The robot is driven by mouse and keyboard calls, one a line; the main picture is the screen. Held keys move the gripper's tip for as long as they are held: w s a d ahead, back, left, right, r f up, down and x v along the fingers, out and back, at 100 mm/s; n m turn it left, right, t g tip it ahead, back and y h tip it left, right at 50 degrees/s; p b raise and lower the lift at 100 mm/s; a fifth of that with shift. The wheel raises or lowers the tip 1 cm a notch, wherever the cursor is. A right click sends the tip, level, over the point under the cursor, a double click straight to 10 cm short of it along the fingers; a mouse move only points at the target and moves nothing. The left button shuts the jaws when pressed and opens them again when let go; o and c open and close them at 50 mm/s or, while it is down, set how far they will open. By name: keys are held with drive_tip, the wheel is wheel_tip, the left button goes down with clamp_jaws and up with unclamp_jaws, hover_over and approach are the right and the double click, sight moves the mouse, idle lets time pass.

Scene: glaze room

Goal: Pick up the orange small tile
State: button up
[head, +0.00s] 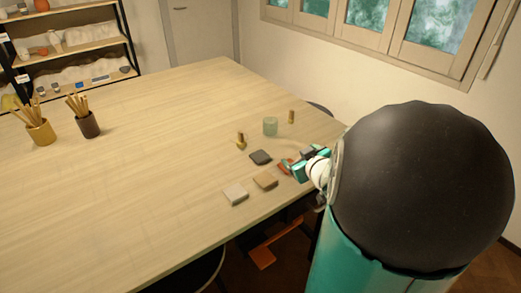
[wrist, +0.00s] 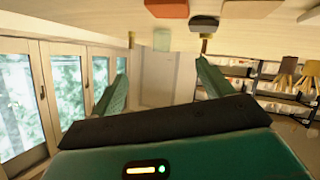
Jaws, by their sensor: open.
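The orange small tile (head: 284,167) lies on the table near its right edge, partly hidden by my gripper in the head view. It also shows at the top edge of the wrist view (wrist: 166,8), cut off by the frame. My gripper (head: 295,166) is close beside the tile, at the table's right edge. In the wrist view, its two teal fingers (wrist: 161,66) are spread wide with nothing between them. That view appears upside down, with the tile beyond the line of the fingers. I cannot tell the exact height of the gripper over the table.
A tan tile (head: 265,181), a dark tile (head: 260,157) and a pale tile (head: 236,195) lie close by. A green glass (head: 270,126) and two brass pieces (head: 241,140) (head: 291,117) stand behind. Two tool pots (head: 41,134) (head: 88,125) stand far left. The table's middle is clear.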

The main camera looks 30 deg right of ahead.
drive_tip(key=shift+t+y, duration=0.4)
drive_tip(key=shift+y, duration=0.1)
drive_tip(key=s+d+f, duration=0.1)
drive_tip(key=d+f, duration=0.1)
drive_tip(key=f, duration=0.1)
drive_tip(key=shift+s+d, duration=0.4)
drive_tip(key=s+f+t+y, duration=0.3)
drive_tip(key=s+f+y, duration=0.1)
drive_tip(key=s, duration=0.3)
drive_tip(key=w, duration=0.4)
drive_tip(key=w+a+f, duration=0.1)
drive_tip(key=w, duration=0.4)
drive_tip(key=w+f, duration=0.1)
drive_tip(key=w, duration=0.4)
drive_tip(key=shift+a, duration=0.15)
drive_tip(key=shift+s, duration=0.1)
drive_tip(key=c, duration=1.1)
drive_tip(key=shift+r, duration=0.15)
